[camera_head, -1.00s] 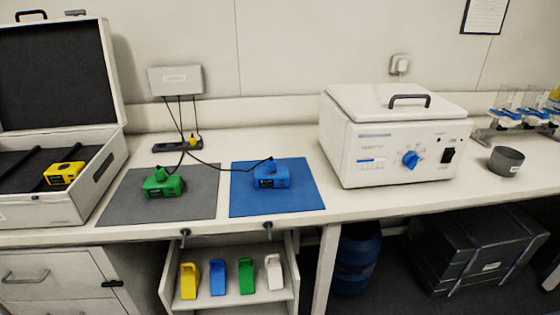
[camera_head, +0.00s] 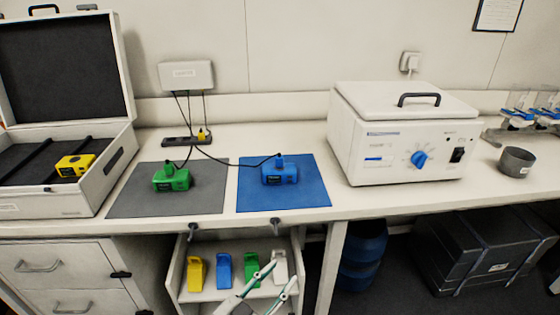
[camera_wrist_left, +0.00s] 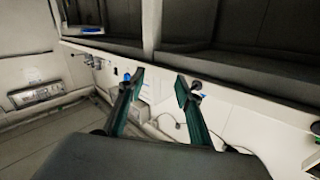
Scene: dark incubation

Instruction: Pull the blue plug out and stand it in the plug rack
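A blue block-shaped unit (camera_head: 280,175) sits on the blue mat (camera_head: 312,196), a black cord running from its top to the black power strip (camera_head: 176,142). A blue upright piece (camera_head: 224,270) stands in the open shelf drawer (camera_head: 184,291) below the counter, between yellow (camera_head: 196,274) and green (camera_head: 250,268) ones. I cannot tell for certain which is the plug or which holder is the plug rack. My left gripper (camera_head: 284,271) is open and empty, low in front of the drawer; its spread fingers also show in the left wrist view (camera_wrist_left: 160,80). My right gripper is out of view.
A green unit (camera_head: 172,180) sits on the grey mat (camera_head: 130,205). An open case (camera_head: 60,200) holds a yellow unit (camera_head: 75,165). A white box with a blue knob (camera_head: 385,155) stands right of the blue mat, a grey bowl (camera_head: 516,161) further right.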

